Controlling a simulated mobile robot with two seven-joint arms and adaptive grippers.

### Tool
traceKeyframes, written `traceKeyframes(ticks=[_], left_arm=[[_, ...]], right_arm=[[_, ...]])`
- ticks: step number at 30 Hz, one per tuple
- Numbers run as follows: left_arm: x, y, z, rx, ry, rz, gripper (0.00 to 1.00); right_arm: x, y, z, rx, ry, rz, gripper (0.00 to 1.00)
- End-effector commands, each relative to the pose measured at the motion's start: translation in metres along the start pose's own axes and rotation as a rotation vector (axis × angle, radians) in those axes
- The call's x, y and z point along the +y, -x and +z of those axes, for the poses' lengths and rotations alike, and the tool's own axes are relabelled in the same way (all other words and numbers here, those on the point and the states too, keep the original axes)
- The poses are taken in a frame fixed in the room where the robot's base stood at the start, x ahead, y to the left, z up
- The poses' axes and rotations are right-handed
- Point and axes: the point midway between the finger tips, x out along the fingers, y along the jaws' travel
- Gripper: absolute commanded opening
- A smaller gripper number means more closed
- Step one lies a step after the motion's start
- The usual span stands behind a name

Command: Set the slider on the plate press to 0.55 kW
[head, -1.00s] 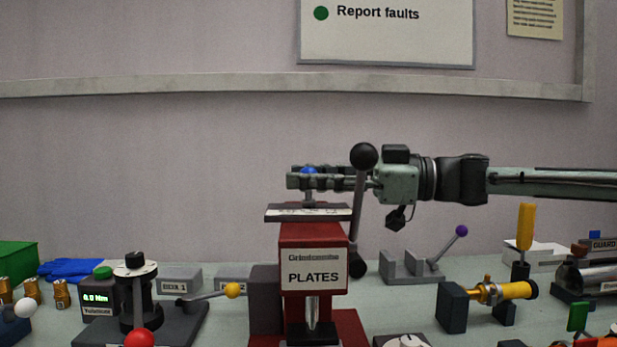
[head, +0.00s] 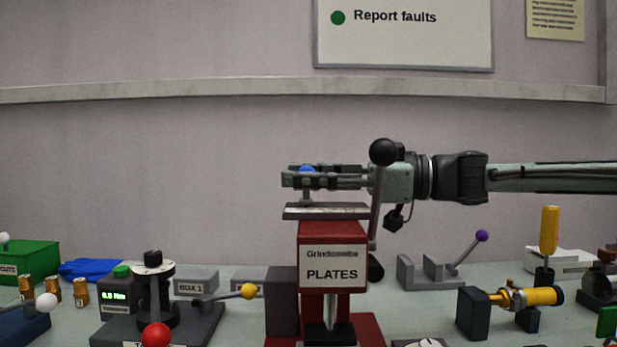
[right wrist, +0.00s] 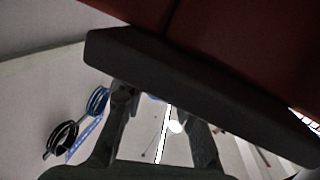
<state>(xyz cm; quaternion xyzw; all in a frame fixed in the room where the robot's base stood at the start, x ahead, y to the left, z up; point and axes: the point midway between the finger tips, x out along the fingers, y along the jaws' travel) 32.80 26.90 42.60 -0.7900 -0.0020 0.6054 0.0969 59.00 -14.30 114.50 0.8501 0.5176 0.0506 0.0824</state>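The red plate press (head: 332,235), labelled PLATES, stands on the bench in the head view. On top is a flat slider track (head: 326,212) with pale scale markings too small to read. The slider's blue knob (head: 306,169) stands on a grey stem left of the track's middle. My right gripper (head: 292,180) reaches in level from the right, its fingers closed around the knob, one in front and one behind. The right wrist view shows my fingers (right wrist: 160,110) under a dark slab, the knob mostly hidden. My left gripper is not in view.
The press's black-balled lever (head: 383,152) rises close beside my right wrist. A bracket with a purple-knobbed lever (head: 482,236) and a yellow-handled device (head: 530,296) stand right. A gauge stand (head: 153,290) and yellow-knobbed lever (head: 248,291) stand left. Space above the bench at left is clear.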

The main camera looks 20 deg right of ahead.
Motion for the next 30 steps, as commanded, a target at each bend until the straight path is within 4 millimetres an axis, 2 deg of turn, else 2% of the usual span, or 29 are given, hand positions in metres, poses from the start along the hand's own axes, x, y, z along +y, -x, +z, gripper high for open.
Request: traceKeyframes(ticks=[1, 3, 14, 17, 30], left_arm=[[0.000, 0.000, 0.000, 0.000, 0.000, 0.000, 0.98], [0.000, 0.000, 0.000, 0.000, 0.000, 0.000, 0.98], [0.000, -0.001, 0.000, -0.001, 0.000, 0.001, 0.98], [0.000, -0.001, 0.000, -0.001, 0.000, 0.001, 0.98], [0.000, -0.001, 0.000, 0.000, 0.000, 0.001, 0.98]], right_arm=[[0.000, 0.000, 0.000, 0.000, 0.000, -0.001, 0.37], [0.000, 0.000, 0.000, 0.000, 0.000, -0.001, 0.45], [0.000, 0.004, 0.000, 0.001, 0.000, 0.001, 0.46], [0.001, 0.014, -0.001, 0.002, 0.001, 0.003, 0.46], [0.000, 0.096, -0.002, 0.005, 0.003, 0.001, 0.46]])
